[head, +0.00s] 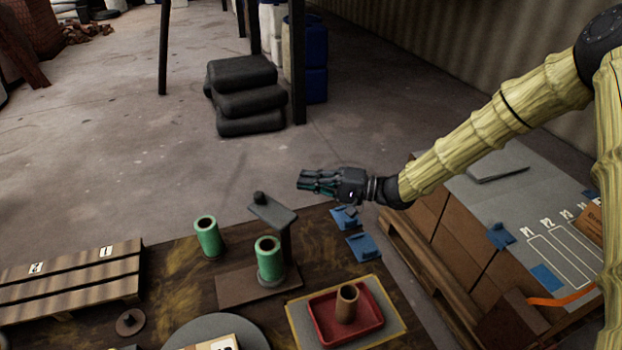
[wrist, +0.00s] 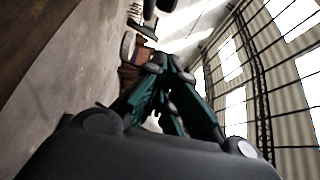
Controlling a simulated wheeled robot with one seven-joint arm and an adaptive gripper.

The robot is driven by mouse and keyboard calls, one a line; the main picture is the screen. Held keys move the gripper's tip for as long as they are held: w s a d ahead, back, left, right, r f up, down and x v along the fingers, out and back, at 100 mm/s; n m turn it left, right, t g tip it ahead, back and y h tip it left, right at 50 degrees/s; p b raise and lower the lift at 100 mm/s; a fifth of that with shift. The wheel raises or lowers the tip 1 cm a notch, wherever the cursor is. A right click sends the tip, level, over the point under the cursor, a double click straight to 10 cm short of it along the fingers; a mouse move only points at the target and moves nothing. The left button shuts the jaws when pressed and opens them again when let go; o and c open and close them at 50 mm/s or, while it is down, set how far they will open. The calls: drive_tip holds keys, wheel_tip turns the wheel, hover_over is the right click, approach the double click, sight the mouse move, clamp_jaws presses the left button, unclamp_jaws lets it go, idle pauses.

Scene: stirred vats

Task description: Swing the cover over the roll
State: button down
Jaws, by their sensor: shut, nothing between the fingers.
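A green roll (head: 269,260) stands upright on a round grey foot on a brown base board (head: 240,286). The cover (head: 273,210) is a flat grey plate with a dark knob (head: 260,197), on a dark post (head: 285,243) behind and right of the roll. In the head view the plate points away to the upper left of the post, and the roll's open top is uncovered. My gripper (head: 301,181) is shut and empty, up and to the right of the knob and apart from it. Its closed fingers also show in the wrist view (wrist: 163,62).
A second green roll (head: 208,238) stands left of the base board. A red tray (head: 325,322) with a brown roll (head: 347,303) is at the front right. Blue pieces (head: 362,247) lie near the table's right edge. A slatted pallet (head: 70,284) is at left.

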sight(272, 211)
drive_tip(key=s+a+p, duration=0.1)
drive_tip(key=a+p, duration=0.1)
drive_tip(key=a, duration=0.6)
drive_tip(key=shift+s+f, duration=0.35)
drive_tip(key=shift+s, duration=0.05)
drive_tip(key=shift+r+g, duration=0.1)
drive_tip(key=shift+g, duration=0.2)
